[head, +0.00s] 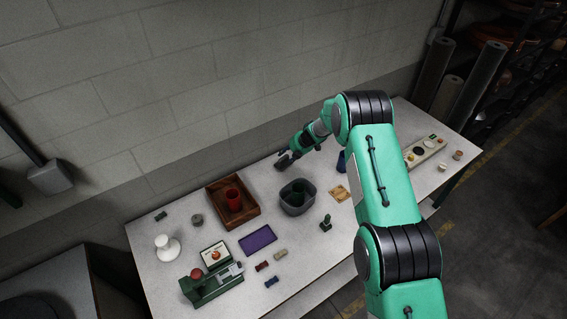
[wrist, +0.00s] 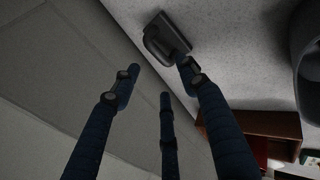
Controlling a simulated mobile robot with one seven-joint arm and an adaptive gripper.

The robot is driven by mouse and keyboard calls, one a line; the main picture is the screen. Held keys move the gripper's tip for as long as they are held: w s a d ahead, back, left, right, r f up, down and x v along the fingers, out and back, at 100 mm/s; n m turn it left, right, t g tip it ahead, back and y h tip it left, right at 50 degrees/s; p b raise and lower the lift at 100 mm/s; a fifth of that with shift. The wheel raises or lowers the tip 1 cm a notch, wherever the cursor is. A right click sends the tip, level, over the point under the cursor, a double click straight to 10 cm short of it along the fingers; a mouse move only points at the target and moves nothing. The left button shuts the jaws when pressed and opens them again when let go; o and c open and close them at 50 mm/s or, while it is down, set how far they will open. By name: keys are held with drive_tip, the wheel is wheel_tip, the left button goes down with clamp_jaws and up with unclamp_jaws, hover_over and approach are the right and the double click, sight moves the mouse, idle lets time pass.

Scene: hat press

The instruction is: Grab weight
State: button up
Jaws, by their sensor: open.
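A dark grey block with a raised loop-like handle (wrist: 166,38) lies on the pale table top in the wrist view, near the wall edge; it looks like the weight. My gripper (wrist: 160,76) has its dark blue fingers spread and empty. The tip of the right finger is close to the block's near edge; I cannot tell whether they touch. In the head view my gripper (head: 293,152) is low over the back edge of the table, behind the grey bin. The block cannot be told clearly from the fingers there.
The grey bin (head: 298,206) stands in front of my gripper. To its left is a wooden tray (head: 251,214) with a red cup (head: 233,199). A purple mat (head: 258,239) and a green device (head: 207,288) are nearer the front. The wall runs close behind the table.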

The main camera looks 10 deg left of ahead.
sight(283, 158)
drive_tip(key=shift+x, duration=1.15)
drive_tip(key=shift+p+x, duration=0.65)
drive_tip(key=shift+x, duration=1.9)
drive_tip(key=shift+w+d, duration=0.1)
drive_tip(key=shift+w, duration=0.05)
drive_tip(key=shift+c, duration=0.5)
drive_tip(key=shift+f, duration=0.1)
clamp_jaws()
